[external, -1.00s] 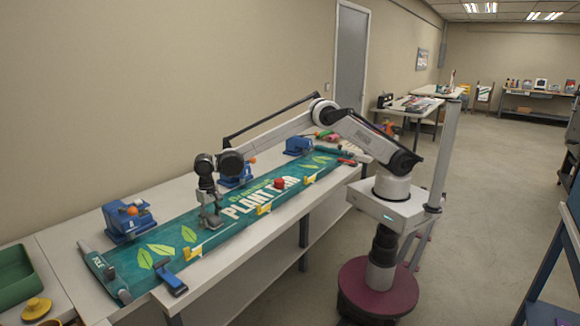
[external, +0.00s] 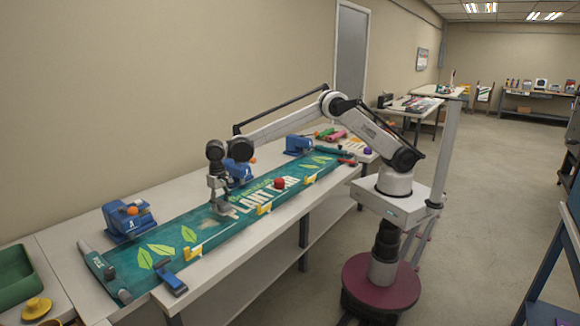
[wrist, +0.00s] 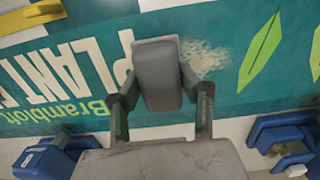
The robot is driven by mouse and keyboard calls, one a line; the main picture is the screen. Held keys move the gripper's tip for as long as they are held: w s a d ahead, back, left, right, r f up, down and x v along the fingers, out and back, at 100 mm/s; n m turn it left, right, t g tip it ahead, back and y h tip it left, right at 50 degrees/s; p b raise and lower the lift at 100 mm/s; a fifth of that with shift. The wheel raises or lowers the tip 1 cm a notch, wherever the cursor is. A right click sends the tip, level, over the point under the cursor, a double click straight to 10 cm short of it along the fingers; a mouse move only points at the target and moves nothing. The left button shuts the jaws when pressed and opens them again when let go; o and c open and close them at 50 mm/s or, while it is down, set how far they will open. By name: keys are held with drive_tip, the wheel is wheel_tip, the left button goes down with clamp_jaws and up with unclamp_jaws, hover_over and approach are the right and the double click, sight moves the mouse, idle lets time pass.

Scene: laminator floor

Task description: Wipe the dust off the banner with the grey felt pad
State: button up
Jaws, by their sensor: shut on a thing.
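The teal banner (external: 200,236) with white lettering and green leaves lies flat along the long table. My gripper (external: 219,206) is over the banner, left of the big white lettering. In the wrist view my gripper (wrist: 160,92) is shut on the grey felt pad (wrist: 158,75), which is held between the fingers. A pale speckled patch of dust (wrist: 205,57) lies on the banner beside the pad, between the lettering and a leaf. I cannot tell whether the pad touches the banner.
Blue clamp-like devices (external: 128,219) stand along the banner's wall side. Yellow clips (external: 193,253) sit on its front edge, and a red round object (external: 280,183) is on the banner. A green tray (external: 25,275) is at the far left.

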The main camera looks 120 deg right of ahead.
drive_tip(key=shift+r+p, duration=0.7)
drive_tip(key=shift+r, duration=1.45)
